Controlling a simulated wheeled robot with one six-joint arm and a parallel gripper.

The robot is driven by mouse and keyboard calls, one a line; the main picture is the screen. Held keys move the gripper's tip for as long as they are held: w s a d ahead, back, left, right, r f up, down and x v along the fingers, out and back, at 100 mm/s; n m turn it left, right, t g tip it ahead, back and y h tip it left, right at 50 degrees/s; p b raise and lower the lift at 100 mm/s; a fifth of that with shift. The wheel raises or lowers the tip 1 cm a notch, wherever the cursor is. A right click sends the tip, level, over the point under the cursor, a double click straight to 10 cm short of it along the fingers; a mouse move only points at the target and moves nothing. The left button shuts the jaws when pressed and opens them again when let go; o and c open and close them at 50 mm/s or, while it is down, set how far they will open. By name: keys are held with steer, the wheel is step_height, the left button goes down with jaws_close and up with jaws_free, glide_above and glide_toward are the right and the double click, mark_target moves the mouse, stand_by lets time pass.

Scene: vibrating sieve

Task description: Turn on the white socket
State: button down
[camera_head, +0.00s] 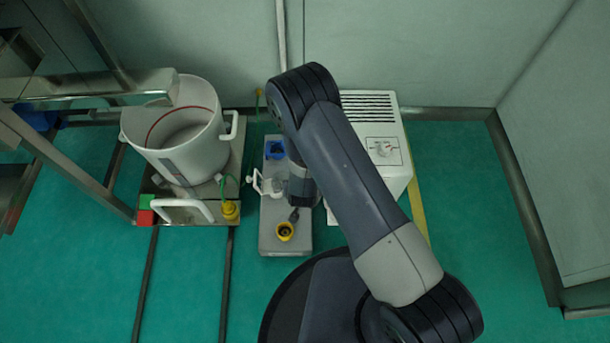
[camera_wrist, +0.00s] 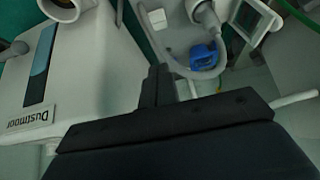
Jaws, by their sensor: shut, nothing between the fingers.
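No part is clearly recognisable as the white socket. A small white block (camera_wrist: 157,18) at the top of the wrist view may be it, but its face is too small to read. My gripper (camera_head: 294,215) points down over the grey platform (camera_head: 270,240), near a yellow round fitting (camera_head: 285,231). In the wrist view my gripper's dark fingers (camera_wrist: 160,76) are together and empty. A white fitting with a loop handle (camera_head: 268,185) is left of the gripper. A blue part (camera_head: 275,149) sits behind it; it also shows in the wrist view (camera_wrist: 203,55).
A white vented box (camera_head: 392,123) stands right, partly behind my arm; a white machine labelled Dustmoor (camera_wrist: 100,75) fills the wrist view's left. A white bucket (camera_head: 183,140) and metal frame (camera_head: 98,84) stand left. Green floor (camera_head: 480,220) is clear right.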

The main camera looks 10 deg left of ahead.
steer(key=shift+w+f, duration=0.25)
steer(key=shift+f, duration=0.2)
steer(key=b+x, duration=0.3)
steer(key=x, duration=0.7)
steer(key=shift+b, duration=0.4)
steer(key=f, duration=0.1)
steer(key=f+b, duration=0.1)
steer(key=shift+s+d+f, duration=0.1)
steer(key=shift+s+f, duration=0.1)
steer(key=shift+f, duration=0.05)
steer(key=shift+s+f, duration=0.15)
steer(key=shift+f, duration=0.5)
steer(key=shift+f+b, duration=0.1)
steer(key=shift+b, duration=0.3)
